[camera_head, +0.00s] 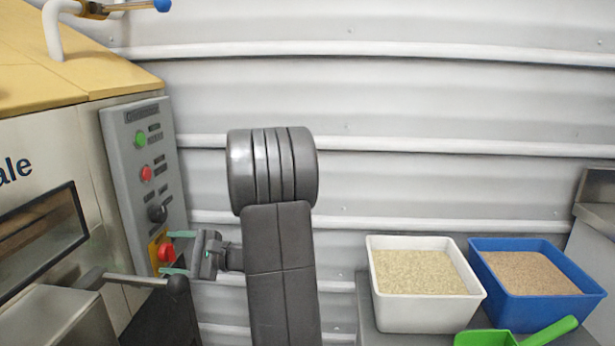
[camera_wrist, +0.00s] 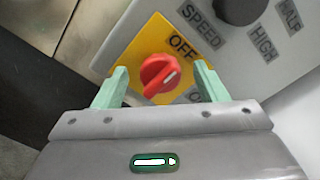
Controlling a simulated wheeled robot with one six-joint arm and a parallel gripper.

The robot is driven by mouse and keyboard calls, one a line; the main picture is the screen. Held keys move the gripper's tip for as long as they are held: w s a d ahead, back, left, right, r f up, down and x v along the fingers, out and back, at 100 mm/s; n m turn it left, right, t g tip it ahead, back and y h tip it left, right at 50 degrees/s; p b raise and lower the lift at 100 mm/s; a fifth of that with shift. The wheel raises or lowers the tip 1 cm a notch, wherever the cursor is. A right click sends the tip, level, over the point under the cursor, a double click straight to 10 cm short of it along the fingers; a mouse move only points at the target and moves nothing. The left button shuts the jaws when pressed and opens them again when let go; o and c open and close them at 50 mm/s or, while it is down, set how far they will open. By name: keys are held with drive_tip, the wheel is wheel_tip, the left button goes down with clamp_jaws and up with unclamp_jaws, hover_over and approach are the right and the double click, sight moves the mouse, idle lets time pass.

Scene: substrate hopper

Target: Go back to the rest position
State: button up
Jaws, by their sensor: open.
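My gripper (camera_head: 176,253) is at the lower end of the grey control panel (camera_head: 138,160) in the head view. Its two pale green fingers are apart, one on each side of the red rotary switch (camera_wrist: 160,75) in the wrist view. The switch sits on a yellow plate (camera_wrist: 149,43) with the word OFF above it; a second label is partly hidden by a finger. Nothing is held between the fingers, and I cannot tell whether they touch the switch. The switch also shows in the head view (camera_head: 166,252).
The panel also carries a green button (camera_head: 140,138), a red button (camera_head: 146,173) and a black knob (camera_head: 157,213). A white bin (camera_head: 425,314) and a blue bin (camera_head: 535,311) of grain-like material stand at the right, with a green scoop (camera_head: 548,333) before them. A corrugated wall is behind.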

drive_tip(key=m+p, duration=0.6)
drive_tip(key=shift+w+r+p, duration=0.1)
drive_tip(key=shift+r+p, duration=0.2)
drive_tip(key=shift+f+m+p, duration=0.2)
drive_tip(key=shift+m+p, duration=0.75)
drive_tip(key=shift+m, duration=0.35)
